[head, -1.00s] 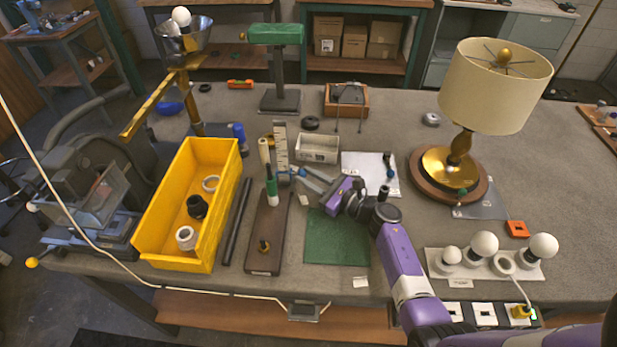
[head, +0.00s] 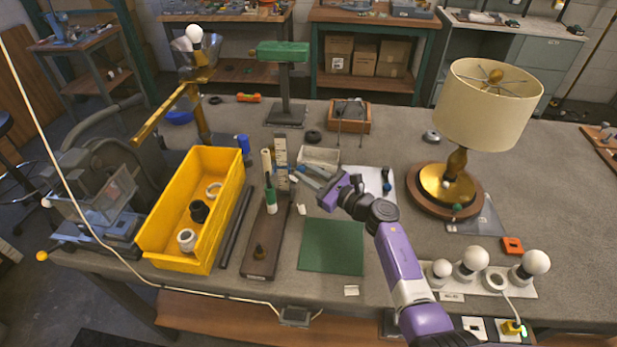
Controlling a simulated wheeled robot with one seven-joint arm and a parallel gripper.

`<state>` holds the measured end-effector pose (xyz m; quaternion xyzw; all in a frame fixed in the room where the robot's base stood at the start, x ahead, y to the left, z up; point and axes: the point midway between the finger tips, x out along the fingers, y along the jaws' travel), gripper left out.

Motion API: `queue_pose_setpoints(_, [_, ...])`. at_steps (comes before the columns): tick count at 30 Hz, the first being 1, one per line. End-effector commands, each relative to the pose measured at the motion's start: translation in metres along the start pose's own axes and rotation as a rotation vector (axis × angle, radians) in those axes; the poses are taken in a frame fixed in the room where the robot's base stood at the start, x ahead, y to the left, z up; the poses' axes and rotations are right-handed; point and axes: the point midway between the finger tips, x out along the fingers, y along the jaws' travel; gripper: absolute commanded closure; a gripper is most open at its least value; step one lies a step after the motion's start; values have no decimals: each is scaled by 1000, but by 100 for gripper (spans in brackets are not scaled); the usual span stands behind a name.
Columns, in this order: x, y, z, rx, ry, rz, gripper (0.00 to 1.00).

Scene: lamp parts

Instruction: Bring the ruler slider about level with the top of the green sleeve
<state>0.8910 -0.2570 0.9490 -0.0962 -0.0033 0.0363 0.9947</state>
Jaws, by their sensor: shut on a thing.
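The upright pale ruler (head: 281,152) stands behind the dark wooden plank. The green sleeve (head: 270,193), with a white lower part and a dark rod above it, stands upright on the plank's far end. My gripper (head: 294,175) reaches in from the right to the lower part of the ruler and is shut. The ruler slider is small and mostly hidden at the fingertips; its outline is not clear. The fingertips appear slightly higher in the picture than the sleeve's top, but the different depths make the exact levels hard to judge.
A yellow bin (head: 167,242) with rings stands left, beside a dark bar (head: 235,228). A beige cylinder (head: 267,162) stands close left of the ruler. A white tray (head: 318,157) lies behind my gripper. The green mat (head: 332,246) in front is clear.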

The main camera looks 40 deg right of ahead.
Motion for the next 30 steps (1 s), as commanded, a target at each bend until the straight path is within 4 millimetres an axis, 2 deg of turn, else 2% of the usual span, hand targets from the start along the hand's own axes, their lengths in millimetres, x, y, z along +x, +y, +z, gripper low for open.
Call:
queue_pose_setpoints(6, [0,0,0,0,-1,0,100])
queue_pose_setpoints(7, [0,0,0,0,-1,0,74])
queue_pose_setpoints(10, [0,0,0,0,-1,0,54])
queue_pose_setpoints(22, [-6,0,-1,0,-1,0,54])
queue_pose_setpoints(30, [-47,0,-3,0,0,-1,54])
